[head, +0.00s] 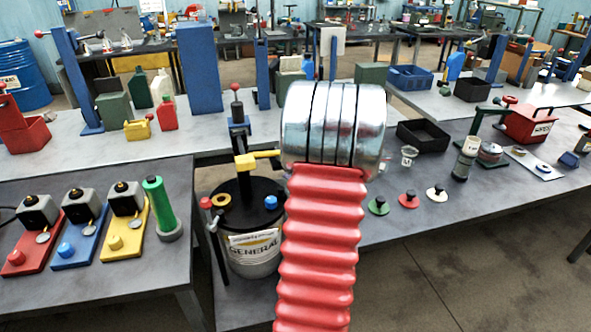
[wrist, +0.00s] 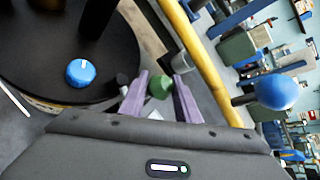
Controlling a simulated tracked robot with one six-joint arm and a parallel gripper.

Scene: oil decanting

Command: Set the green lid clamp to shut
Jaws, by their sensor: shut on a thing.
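The green lid clamp (wrist: 159,88) shows in the wrist view as a small green knob at the edge of the black drum lid (wrist: 40,55). My gripper (wrist: 160,77) has its two purple fingers on either side of the knob, shut on it. In the head view the clamp and my gripper are hidden behind my own arm. The drum (head: 252,256) with its black lid stands there on the lower bench, partly covered by my arm. Whether the clamp is set open or shut cannot be told.
A blue knob (wrist: 81,73) sits on the lid, and a red knob (head: 206,203) is at its left rim. A yellow bar (wrist: 196,55) passes close beyond my fingers. Left of the drum is a bench with red, blue and yellow stations (head: 128,230).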

